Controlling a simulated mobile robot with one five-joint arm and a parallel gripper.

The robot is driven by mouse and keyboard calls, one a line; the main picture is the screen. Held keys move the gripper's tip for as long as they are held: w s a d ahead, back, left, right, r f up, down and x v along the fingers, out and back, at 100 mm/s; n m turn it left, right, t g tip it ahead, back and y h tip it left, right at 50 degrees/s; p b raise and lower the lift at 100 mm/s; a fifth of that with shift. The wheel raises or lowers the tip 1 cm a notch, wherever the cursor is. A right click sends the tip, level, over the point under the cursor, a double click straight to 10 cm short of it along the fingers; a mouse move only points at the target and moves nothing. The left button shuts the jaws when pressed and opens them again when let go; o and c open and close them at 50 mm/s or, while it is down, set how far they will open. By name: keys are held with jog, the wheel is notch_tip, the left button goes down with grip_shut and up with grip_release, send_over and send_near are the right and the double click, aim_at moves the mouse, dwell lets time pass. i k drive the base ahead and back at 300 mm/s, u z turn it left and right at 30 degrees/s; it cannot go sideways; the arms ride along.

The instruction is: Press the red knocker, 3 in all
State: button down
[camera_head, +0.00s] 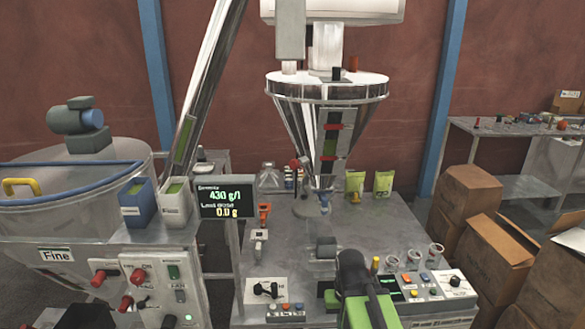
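A small red-topped part (295,164) sits beside the lower part of the steel hopper (300,105), on its left; it may be the red knocker, but it is too small to be sure. Red fittings also show on the hopper's front. My gripper (350,262) shows as a dark end on my green and black arm at the bottom middle, over the front of the table (355,222). It is well below and to the right of the red-topped part, apart from it. Its fingers cannot be made out.
A control cabinet (140,285) with red knobs stands at left. Several cups and a button box (425,287) line the table's front right. Two green pouches (383,183) stand behind. Cardboard boxes (460,208) crowd the right.

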aim_at(294, 165)
jog(key=u, duration=4.55)
jog(key=i, duration=0.1)
jog(key=z, duration=2.6)
jog(key=k, duration=0.15)
jog(key=u, duration=1.8)
jog(key=k, duration=1.9)
jog(key=z, duration=1.05)
jog(key=i, duration=1.05)
jog(key=u, duration=0.2)
